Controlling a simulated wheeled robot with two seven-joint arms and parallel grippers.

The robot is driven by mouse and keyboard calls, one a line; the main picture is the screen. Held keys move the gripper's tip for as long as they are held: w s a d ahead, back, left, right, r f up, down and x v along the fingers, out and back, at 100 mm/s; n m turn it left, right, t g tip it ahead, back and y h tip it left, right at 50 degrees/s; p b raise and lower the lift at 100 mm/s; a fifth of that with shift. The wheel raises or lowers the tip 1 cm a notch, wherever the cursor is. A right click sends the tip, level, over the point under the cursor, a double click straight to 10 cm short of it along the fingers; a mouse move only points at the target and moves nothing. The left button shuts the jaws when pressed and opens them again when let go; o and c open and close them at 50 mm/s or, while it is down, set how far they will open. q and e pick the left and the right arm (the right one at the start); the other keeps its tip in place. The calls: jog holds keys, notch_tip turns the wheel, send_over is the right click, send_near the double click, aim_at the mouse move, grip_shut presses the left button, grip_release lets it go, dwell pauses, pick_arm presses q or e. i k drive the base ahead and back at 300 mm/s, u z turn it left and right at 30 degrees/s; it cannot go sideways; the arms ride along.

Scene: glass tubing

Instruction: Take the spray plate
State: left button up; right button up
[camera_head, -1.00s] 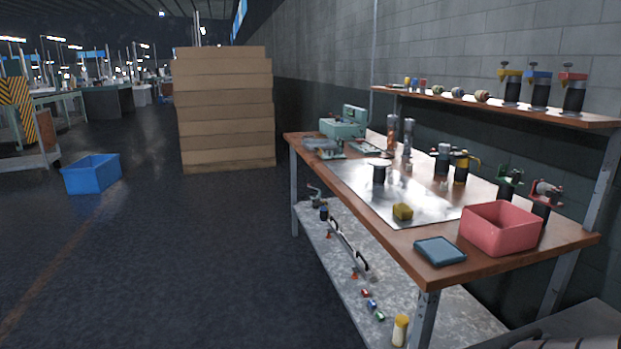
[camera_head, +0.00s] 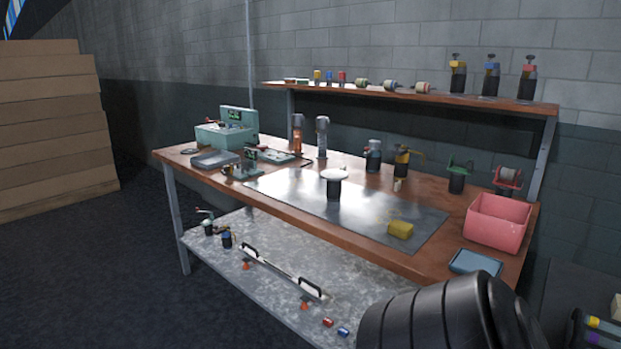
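No object in view is clearly marked as the spray plate. A white round disc (camera_head: 334,173) sits on top of a dark upright cylinder (camera_head: 334,190) near the middle of the workbench. A flat shiny metal sheet (camera_head: 290,193) lies on the benchtop around its base. I cannot tell which of these is the spray plate. Neither gripper shows; a large black rounded part at the bottom right looks like my own arm.
The wooden workbench (camera_head: 385,262) holds a yellow block (camera_head: 400,229), a pink bin (camera_head: 497,222), a blue tray (camera_head: 475,262) and a teal case (camera_head: 226,136). A raised shelf (camera_head: 400,93) runs behind. Stacked boxes (camera_head: 50,130) stand left; the floor (camera_head: 120,270) before the bench is clear.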

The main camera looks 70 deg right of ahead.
aim_at(334, 177)
jog(key=z, duration=0.85)
jog(key=i, duration=2)
jog(key=z, duration=1.5)
